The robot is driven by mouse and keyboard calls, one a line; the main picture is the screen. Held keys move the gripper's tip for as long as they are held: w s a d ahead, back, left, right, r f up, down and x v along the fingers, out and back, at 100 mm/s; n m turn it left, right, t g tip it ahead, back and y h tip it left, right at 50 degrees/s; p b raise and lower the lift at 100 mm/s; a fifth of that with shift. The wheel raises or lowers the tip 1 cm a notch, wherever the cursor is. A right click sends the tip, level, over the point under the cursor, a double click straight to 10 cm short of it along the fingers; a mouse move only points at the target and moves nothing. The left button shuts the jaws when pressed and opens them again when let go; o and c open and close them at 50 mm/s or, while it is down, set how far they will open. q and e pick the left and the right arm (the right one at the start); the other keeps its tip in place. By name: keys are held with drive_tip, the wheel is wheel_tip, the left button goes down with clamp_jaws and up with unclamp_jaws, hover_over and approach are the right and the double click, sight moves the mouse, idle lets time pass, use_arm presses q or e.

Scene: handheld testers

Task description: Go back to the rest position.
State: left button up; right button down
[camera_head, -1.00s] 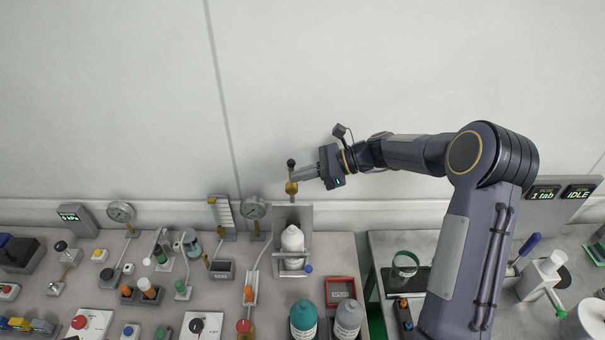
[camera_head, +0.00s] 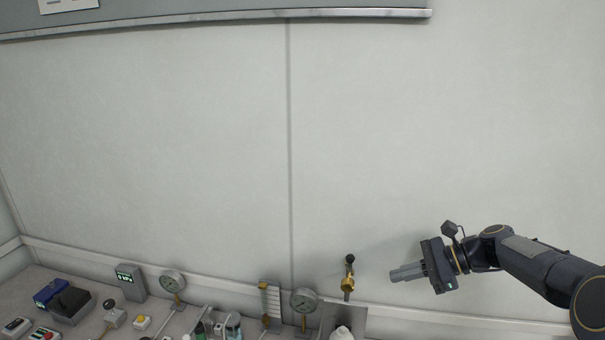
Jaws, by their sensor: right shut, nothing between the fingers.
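My right gripper (camera_head: 406,273) is shut and empty. It points left, in front of the pale wall at the lower right of the head view. Its arm comes in from the right edge. A brass valve with a black knob (camera_head: 348,277) stands to the left of the fingertips, with a clear gap in the picture. My left gripper is not in view.
The bench (camera_head: 14,283) runs along the bottom with a display box (camera_head: 131,281), two gauges (camera_head: 172,281) (camera_head: 304,300), a dark blue device (camera_head: 67,299) and a white bottle top (camera_head: 342,333). A grey board (camera_head: 200,9) hangs above. The wall between is bare.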

drive_tip(key=s+a+r+n+h, duration=0.2)
drive_tip(key=s+n, duration=0.2)
drive_tip(key=s, duration=0.5)
drive_tip(key=s+a+r+n+h, duration=0.2)
drive_tip(key=s+n, duration=0.2)
drive_tip(key=s, duration=0.4)
drive_tip(key=s+f+n+t+h, duration=0.1)
drive_tip(key=s+f+n+h, duration=0.1)
drive_tip(key=s, duration=0.5)
drive_tip(key=s+a+f+n+t+h, duration=0.1)
drive_tip(key=s+f+n+h, duration=0.1)
drive_tip(key=s+f+n, duration=0.2)
drive_tip(key=s+n, duration=0.3)
drive_tip(key=shift+f, duration=0.35)
drive_tip(key=shift+a, duration=0.1)
